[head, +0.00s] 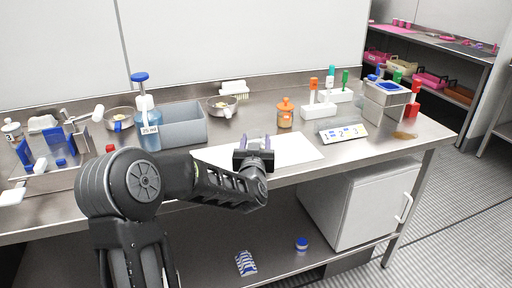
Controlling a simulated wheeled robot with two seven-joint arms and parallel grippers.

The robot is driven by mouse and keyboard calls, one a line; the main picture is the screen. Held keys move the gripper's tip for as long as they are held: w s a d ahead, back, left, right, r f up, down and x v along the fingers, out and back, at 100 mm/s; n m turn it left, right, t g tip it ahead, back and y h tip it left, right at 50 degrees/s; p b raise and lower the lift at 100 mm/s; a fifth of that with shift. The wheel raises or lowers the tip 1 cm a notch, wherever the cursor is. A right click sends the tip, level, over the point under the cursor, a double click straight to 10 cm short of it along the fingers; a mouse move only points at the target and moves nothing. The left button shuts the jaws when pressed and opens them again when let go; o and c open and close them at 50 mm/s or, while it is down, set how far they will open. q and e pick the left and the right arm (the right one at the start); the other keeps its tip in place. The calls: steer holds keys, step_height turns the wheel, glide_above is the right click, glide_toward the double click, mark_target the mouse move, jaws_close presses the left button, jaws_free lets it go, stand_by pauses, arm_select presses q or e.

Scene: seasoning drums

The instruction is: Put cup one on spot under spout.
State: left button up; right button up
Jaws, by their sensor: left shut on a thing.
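My left gripper (256,145) is over the white mat (300,150) at the middle of the bench's front, fingers pointing away from me. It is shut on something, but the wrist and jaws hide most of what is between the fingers. I cannot make out cup one for sure. A clear pump bottle (148,130) with a blue top and a volume label stands left of the mat. I cannot tell which spout or spot is meant. A sign with 1, 2 and 3 (343,133) stands right of the mat. My right gripper is not in view.
A grey bin (181,126) and metal bowls (222,106) stand behind my arm. An orange bottle (285,113) and white racks (318,111) stand behind the mat. A metal box (385,103) is at the right. The mat's right part is clear.

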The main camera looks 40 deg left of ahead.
arm_select(q)
steer(key=shift+c, duration=1.2)
step_height(320, 180, up, 10)
steer(key=p, duration=0.1)
steer(key=d+f+m+t+h+p, duration=0.1)
steer(key=d+f+m+h+p, duration=0.1)
steer(key=d, duration=0.7)
steer(key=s+d+f+m+t+h+p, duration=0.1)
steer(key=d+f+h+p, duration=0.3)
steer(key=d, duration=0.6)
steer(key=s+d+f+m+t+h+p, duration=0.1)
steer(key=d+f+m+h+p, duration=0.2)
steer(key=d+f, duration=0.4)
steer(key=shift+s+d+m+h, duration=0.15)
steer(key=shift+d+m+h, duration=0.2)
steer(key=shift+d, duration=0.85)
steer(key=shift+f, duration=0.1)
